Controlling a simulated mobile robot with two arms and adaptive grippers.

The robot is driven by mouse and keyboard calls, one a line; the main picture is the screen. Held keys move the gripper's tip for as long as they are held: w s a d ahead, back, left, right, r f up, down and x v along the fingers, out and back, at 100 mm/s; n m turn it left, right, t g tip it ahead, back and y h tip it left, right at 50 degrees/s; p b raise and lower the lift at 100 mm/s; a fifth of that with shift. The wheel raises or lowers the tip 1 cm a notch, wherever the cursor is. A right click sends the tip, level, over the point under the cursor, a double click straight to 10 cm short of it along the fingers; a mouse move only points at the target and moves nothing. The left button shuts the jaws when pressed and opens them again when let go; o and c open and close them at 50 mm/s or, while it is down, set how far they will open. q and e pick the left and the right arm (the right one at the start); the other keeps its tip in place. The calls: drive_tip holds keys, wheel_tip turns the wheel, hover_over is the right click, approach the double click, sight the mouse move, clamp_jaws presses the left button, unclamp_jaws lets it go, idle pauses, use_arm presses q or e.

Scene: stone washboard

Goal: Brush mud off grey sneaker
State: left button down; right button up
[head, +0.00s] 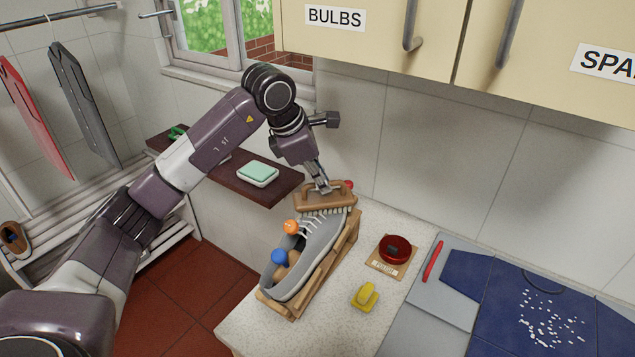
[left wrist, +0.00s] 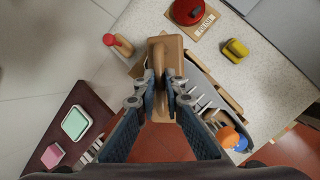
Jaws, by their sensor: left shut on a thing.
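The grey sneaker (head: 318,244) lies in a wooden stand (head: 322,284) on the stone worktop, toe toward the wall. An orange ball (head: 291,227) and a blue ball (head: 279,256) sit at its opening. My left gripper (head: 320,188) is shut on the handle of a wooden brush (head: 338,201), bristles down at the sneaker's toe; I cannot tell whether they touch it. In the left wrist view my left gripper (left wrist: 161,98) grips the brush (left wrist: 160,132), which hides part of the sneaker (left wrist: 196,88). I cannot make out mud on the sneaker. My right gripper is not in view.
A red round tin (head: 396,249) and a yellow brush-like item (head: 365,295) stand right of the stand. A red-handled item (left wrist: 117,44) is beside the brush. A dark shelf (head: 225,181) holds a green soap-like block (head: 258,173). Cream cupboards (head: 375,20) hang above.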

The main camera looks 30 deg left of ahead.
use_arm(q)
drive_tip(key=shift+w+d, duration=0.1)
drive_tip(key=shift+w, duration=0.65)
drive_tip(key=shift+w+d+p, duration=0.15)
drive_tip(key=shift+w+p, duration=0.25)
drive_tip(key=shift+w, duration=0.4)
drive_tip(key=shift+s+f+b, duration=0.2)
drive_tip(key=shift+s+b, duration=0.3)
drive_tip(key=shift+s, duration=0.2)
drive_tip(key=shift+s+a, duration=0.25)
drive_tip(key=shift+s, duration=0.7)
drive_tip(key=shift+s+a+b, duration=0.15)
drive_tip(key=shift+s+b, duration=0.55)
drive_tip(key=shift+s, duration=0.1)
drive_tip(key=shift+s+r, duration=0.15)
drive_tip(key=shift+s, duration=0.5)
drive_tip(key=shift+s+a+f+b, duration=0.2)
drive_tip(key=shift+s+b, duration=0.5)
drive_tip(key=shift+s, duration=0.05)
drive_tip(key=shift+s+r, duration=0.1)
drive_tip(key=shift+s, duration=0.6)
